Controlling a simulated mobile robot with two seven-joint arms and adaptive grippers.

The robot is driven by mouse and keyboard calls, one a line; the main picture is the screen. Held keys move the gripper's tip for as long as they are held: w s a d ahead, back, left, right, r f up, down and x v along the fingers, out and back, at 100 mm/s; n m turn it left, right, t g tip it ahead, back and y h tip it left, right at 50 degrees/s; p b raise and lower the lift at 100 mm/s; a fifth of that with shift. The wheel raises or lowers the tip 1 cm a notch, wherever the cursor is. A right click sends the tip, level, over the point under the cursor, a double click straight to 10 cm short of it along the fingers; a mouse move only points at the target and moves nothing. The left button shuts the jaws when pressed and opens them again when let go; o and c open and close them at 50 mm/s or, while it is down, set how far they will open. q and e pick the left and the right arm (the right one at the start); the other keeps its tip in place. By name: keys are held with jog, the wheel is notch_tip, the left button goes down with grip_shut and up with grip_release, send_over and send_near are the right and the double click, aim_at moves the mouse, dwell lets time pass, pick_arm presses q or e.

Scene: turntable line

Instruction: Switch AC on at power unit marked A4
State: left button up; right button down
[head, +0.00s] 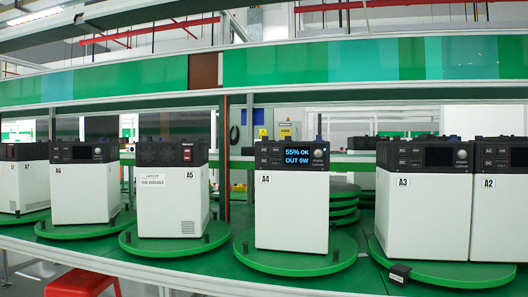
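The power unit marked A4 (291,212) stands upright on a green round turntable (295,262) near the middle of the head view. It is a white box with a dark top panel, and its front faces me. Its lit display (297,157) reads "55% OK OUT 0W" in blue. Small buttons (268,155) sit left of the display, too small here to read their state. A round knob (318,153) sits right of it. Neither of my grippers is in view.
Unit A5 (165,205) stands left of A4, showing a side with a red switch. A6 (80,195) is farther left. A3 (415,215) and A2 (500,215) stand right with dark displays. A small black box (399,273) lies before A3. Stacked green discs (343,203) are behind A4.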

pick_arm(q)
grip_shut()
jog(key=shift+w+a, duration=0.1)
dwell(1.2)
